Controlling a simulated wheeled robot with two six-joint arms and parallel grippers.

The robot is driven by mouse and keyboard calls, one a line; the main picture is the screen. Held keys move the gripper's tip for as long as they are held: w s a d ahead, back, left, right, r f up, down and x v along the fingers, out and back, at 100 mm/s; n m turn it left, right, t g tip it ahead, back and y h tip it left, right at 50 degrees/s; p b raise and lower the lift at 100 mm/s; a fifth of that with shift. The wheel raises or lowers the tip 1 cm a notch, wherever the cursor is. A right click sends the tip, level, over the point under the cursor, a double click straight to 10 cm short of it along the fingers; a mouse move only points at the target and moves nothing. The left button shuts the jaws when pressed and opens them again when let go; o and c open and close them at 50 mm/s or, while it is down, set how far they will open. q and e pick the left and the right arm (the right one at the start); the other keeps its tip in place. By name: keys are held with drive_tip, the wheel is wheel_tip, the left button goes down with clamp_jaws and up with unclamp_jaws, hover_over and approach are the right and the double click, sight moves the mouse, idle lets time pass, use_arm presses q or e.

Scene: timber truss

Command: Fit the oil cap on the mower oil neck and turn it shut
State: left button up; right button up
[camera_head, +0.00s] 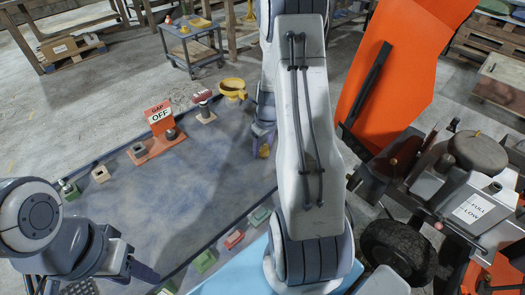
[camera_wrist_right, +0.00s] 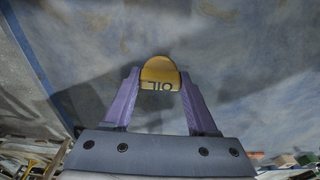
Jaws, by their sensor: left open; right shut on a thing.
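The yellow oil cap (camera_wrist_right: 160,73), marked OIL, is between the purple fingers of my right gripper (camera_wrist_right: 161,95) in the right wrist view. My right gripper (camera_head: 263,145) is shut on it; in the head view my right arm partly hides it, and a bit of yellow shows at its tip. It is over the blue-grey mat. The mower (camera_head: 475,160) stands at the right. A small dark round opening (camera_head: 495,187) above the FULL/LOW label looks like the oil neck. My left gripper (camera_head: 145,270) is open at the lower left, partly out of view, apart from the cap.
An OFF sign block (camera_head: 160,116), a yellow ring-shaped cup (camera_head: 232,86) and several small coloured blocks stand along the mat's edges. The orange mower panel (camera_head: 385,65) rises beside my right arm. The mat's middle is clear. A small cart (camera_head: 190,45) stands behind.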

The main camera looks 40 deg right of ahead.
drive_tip(key=shift+r, duration=0.1)
drive_tip(key=shift+r, duration=0.65)
wheel_tip(320, 180, up, 3)
drive_tip(key=s+d+r+b, duration=0.2)
drive_tip(key=s+d+r, duration=0.5)
drive_tip(key=s+d, duration=0.15)
drive_tip(key=p, duration=0.1)
approach(263, 147)
drive_tip(key=w+a+f, duration=0.1)
drive_tip(key=a+f, duration=0.3)
drive_tip(key=a, duration=0.1)
drive_tip(key=shift+m, duration=0.4)
drive_tip(key=a+f, duration=0.1)
drive_tip(key=a, duration=0.4)
drive_tip(key=w+a+f, duration=0.1)
drive_tip(key=a, duration=0.4)
drive_tip(key=w+a+f+p, duration=0.1)
drive_tip(key=a, duration=0.4)
drive_tip(key=shift+a+f, duration=0.2)
drive_tip(key=shift+f, duration=0.2)
